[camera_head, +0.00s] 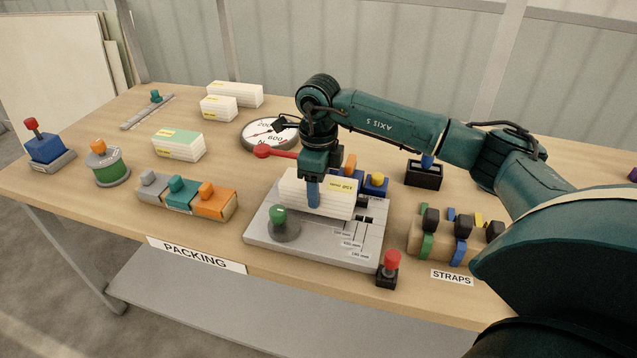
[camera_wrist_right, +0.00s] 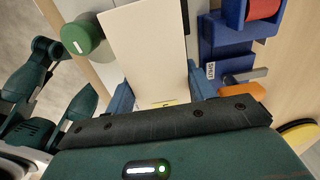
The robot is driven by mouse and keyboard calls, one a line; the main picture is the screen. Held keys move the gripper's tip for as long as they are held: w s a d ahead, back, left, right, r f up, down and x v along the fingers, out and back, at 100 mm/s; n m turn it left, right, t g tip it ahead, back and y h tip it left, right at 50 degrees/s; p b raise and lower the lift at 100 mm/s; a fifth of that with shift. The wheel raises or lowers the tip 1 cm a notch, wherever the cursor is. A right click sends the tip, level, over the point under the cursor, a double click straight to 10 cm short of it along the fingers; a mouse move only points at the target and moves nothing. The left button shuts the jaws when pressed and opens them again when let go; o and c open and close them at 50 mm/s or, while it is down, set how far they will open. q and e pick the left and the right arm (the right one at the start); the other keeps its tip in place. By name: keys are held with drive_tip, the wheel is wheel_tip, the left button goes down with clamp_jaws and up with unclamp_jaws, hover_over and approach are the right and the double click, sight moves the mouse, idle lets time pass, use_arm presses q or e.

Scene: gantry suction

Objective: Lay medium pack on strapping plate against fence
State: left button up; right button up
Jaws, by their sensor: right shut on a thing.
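The strapping plate (camera_head: 262,228) is a grey slab at the front middle of the table, with a green knob (camera_head: 279,218) at its front left and size marks on its right. A white pack (camera_head: 345,197) with a yellow label is over the plate, behind the knob. My right gripper (camera_head: 314,192) is shut on this pack from above, a blue finger across its front face. In the right wrist view the pack (camera_wrist_right: 148,50) sits between both fingers. I cannot tell whether its underside touches the plate, and the fence is hard to make out behind it. My left gripper is not seen.
Blue and orange fittings (camera_head: 376,183) stand close behind the pack. A red-topped post (camera_head: 389,267) is at the plate's front right corner. The straps rack (camera_head: 455,248) is to the right. A green-topped pack (camera_head: 178,146) and two white packs (camera_head: 235,94) lie left and behind.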

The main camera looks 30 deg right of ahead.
drive_tip(key=shift+f+b, duration=0.5)
drive_tip(key=shift+f, duration=0.3)
drive_tip(key=o, duration=1.4)
drive_tip(key=shift+o, duration=0.2)
wheel_tip(320, 180, up, 13)
drive_tip(key=shift+r, duration=0.15)
